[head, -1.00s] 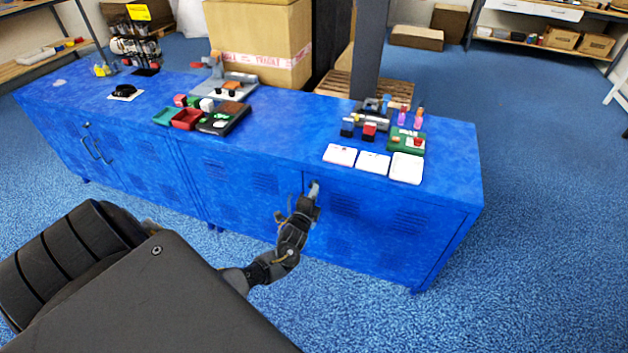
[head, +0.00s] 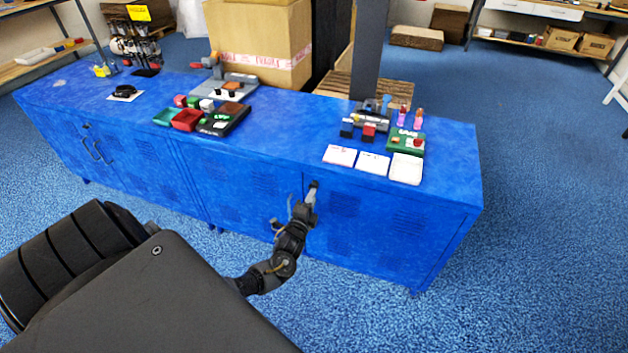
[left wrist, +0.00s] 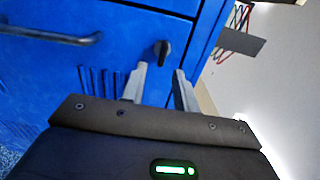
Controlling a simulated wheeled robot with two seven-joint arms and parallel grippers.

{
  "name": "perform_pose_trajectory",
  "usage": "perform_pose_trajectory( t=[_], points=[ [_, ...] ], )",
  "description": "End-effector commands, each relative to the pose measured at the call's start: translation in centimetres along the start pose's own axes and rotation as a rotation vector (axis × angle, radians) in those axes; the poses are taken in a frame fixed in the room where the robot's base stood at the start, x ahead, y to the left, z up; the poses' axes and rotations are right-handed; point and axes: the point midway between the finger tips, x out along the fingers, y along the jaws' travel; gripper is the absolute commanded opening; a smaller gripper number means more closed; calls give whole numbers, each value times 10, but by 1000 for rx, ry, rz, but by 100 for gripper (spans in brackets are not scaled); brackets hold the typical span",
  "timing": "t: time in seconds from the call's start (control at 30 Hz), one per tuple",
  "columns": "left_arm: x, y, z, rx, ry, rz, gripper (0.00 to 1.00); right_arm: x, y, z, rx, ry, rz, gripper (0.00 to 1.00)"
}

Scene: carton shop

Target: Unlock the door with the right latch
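The blue cabinet (head: 400,225) has closed doors along its front. In the left wrist view, a dark latch knob (left wrist: 162,52) stands out from the blue door (left wrist: 120,55), with a bar handle (left wrist: 55,36) to its left. My left gripper (head: 305,196) is at the cabinet front, near the seam between two doors. In the left wrist view its two fingers (left wrist: 161,80) are spread apart, with the knob just beyond the tips and nothing seen between them. In the head view the gripper hides the knob, or it is too small to tell. My right gripper is not in view.
The cabinet top holds white trays (head: 373,164), a green board (head: 407,140), red and green bins (head: 187,119) and several small parts. A large carton (head: 260,45) stands behind. Blue floor (head: 540,240) is clear on the right.

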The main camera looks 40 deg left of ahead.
Motion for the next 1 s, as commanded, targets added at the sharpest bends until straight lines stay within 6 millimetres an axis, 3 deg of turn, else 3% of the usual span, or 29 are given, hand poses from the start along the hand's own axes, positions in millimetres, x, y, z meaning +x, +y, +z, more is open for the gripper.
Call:
perform_pose_trajectory(
  t=[0.2,0.4,1.0],
  points=[
    [-46,0,0,-1,2,3,30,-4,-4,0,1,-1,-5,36],
    [-73,1,-1,0,2,2,30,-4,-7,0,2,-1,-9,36],
    [-81,0,-1,-1,1,1,30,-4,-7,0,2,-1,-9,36]
  ],
)
